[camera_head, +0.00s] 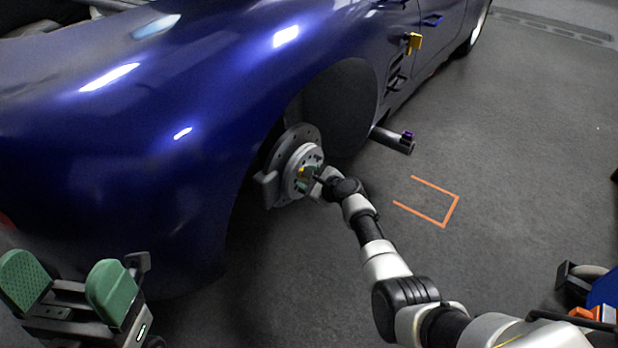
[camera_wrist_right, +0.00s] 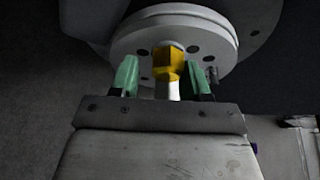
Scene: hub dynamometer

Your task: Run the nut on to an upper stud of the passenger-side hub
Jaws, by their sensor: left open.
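The gold hex nut (camera_wrist_right: 168,62) is in front of the pale round hub face (camera_wrist_right: 205,38) in the right wrist view. It sits between the green pads of my right gripper (camera_wrist_right: 163,76), with a gap at the left pad and the right pad close beside it. A pale cylindrical piece lies below the nut. How far the nut is on a stud cannot be told. In the head view the hub (camera_head: 303,158) is in the wheel arch, with my right gripper (camera_head: 309,178) at its face. My left gripper (camera_head: 67,284) is open and empty at the lower left.
The blue car (camera_head: 130,130) fills the upper left, its fender beside my left gripper. Orange tape (camera_head: 452,210) marks the clear floor at right. Dark and blue equipment (camera_head: 600,290) stands at the right edge.

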